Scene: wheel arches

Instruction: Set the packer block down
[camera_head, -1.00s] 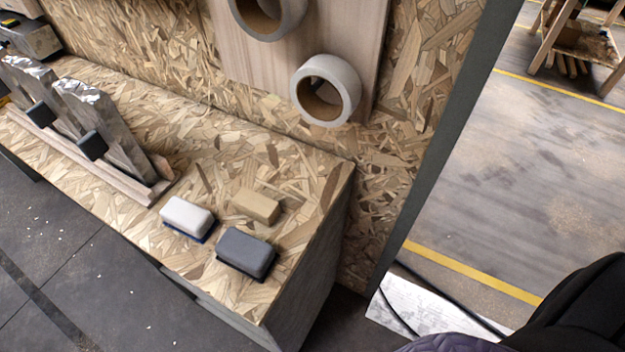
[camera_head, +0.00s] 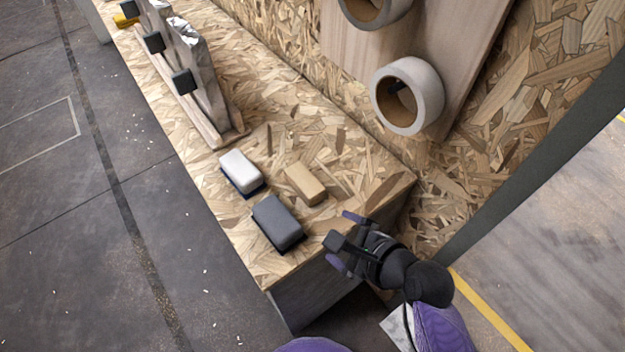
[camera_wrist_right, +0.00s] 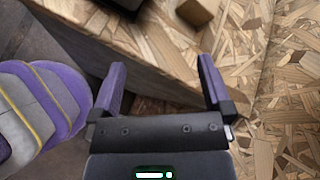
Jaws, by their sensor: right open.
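A plain tan block (camera_head: 305,184), which looks like the packer block, lies flat on the chipboard bench top (camera_head: 235,225). Its lower part also shows at the top of the right wrist view (camera_wrist_right: 196,12). My right gripper (camera_head: 343,240) is open and empty at the bench's right end, to the lower right of the tan block and apart from it. Its two purple fingers stand wide apart in the right wrist view (camera_wrist_right: 162,75), with only bench top and edge between them. My left gripper is not in view.
A dark grey block (camera_head: 278,222) and a white block with a blue base (camera_head: 241,172) lie beside the tan block. A wooden rack (camera_head: 215,135) holds upright grey pieces farther along. Tape rolls (camera_head: 428,95) hang on the wall panel. Bench top right of the tan block is clear.

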